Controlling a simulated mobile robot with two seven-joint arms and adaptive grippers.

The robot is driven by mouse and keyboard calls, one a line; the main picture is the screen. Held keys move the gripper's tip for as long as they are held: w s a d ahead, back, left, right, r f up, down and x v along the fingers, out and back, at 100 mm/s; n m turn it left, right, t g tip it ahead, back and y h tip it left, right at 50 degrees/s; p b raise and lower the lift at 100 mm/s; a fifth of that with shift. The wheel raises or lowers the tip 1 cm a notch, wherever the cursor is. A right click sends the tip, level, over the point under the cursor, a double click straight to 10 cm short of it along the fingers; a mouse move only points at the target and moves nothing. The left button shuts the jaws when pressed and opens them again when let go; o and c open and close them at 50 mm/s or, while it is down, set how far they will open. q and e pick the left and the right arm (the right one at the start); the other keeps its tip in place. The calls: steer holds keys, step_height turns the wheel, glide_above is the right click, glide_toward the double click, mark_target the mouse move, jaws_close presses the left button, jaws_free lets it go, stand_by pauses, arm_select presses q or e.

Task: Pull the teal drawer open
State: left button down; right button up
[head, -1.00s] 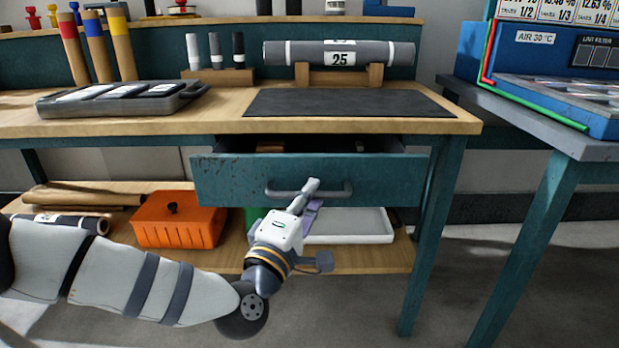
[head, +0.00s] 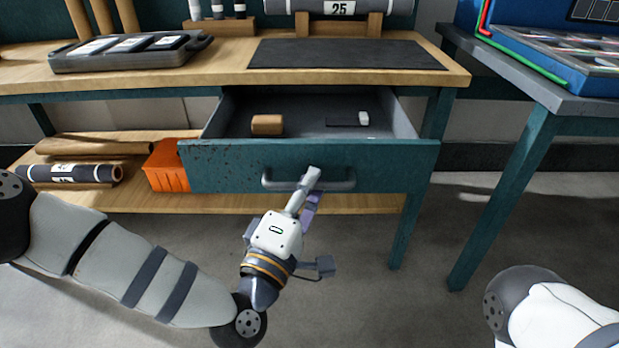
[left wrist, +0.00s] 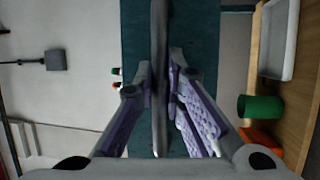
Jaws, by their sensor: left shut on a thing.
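The teal drawer (head: 230,165) under the bench top is pulled well out, and its grey inside shows in the head view. Its front also shows in the left wrist view (left wrist: 135,60). A grey bar handle (head: 340,180) runs across the drawer front. My left gripper (head: 308,185) is shut on the handle near its middle. In the left wrist view the handle (left wrist: 160,45) passes between the purple finger pads of the left gripper (left wrist: 165,100). Part of my right arm shows at the lower right of the head view, but its gripper is out of view.
In the drawer lie a brown roll (head: 267,124) and a small white block (head: 364,118). An orange box (head: 168,168) sits on the lower shelf (head: 120,203). A grey table (head: 500,75) stands to the right. The floor in front is clear.

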arm_select(q)
steer(key=c, duration=1.9)
jaws_free()
steer(key=v, duration=1.2)
